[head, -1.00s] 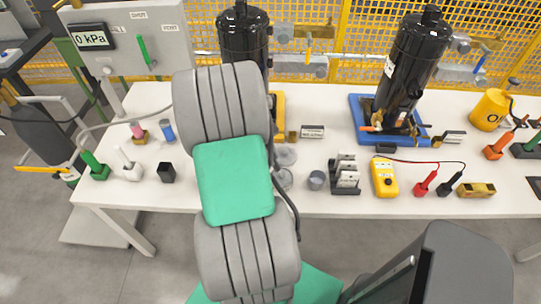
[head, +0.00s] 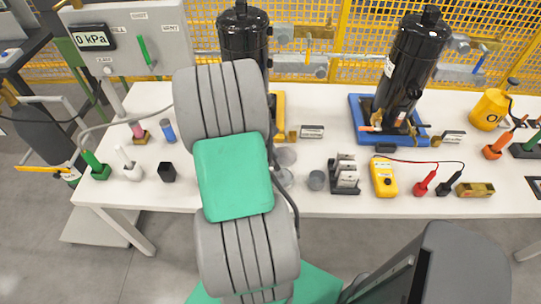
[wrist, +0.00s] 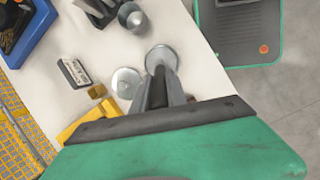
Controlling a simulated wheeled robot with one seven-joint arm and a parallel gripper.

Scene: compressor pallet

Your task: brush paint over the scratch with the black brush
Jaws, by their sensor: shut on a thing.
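My gripper (wrist: 166,96) shows in the wrist view with its fingers shut on a dark, slim thing, which looks like the black brush (wrist: 158,84). Its far end points at a round grey dish (wrist: 160,58); I cannot tell whether it touches the dish. A paler round dish (wrist: 125,82) lies just left of it. In the head view my arm hides the gripper and brush; the two dishes show to its right, the near one (head: 284,178) and the far one (head: 286,156). A black compressor (head: 244,38) stands behind my arm, partly hidden. I cannot make out a scratch.
A second black compressor (head: 405,65) stands on a blue tray (head: 360,105). A grey cup (head: 317,180), card holder (head: 345,172) and yellow meter (head: 384,178) with leads are on the white table (head: 320,207). Several small holders stand at left. A yellow fence (head: 345,40) is behind.

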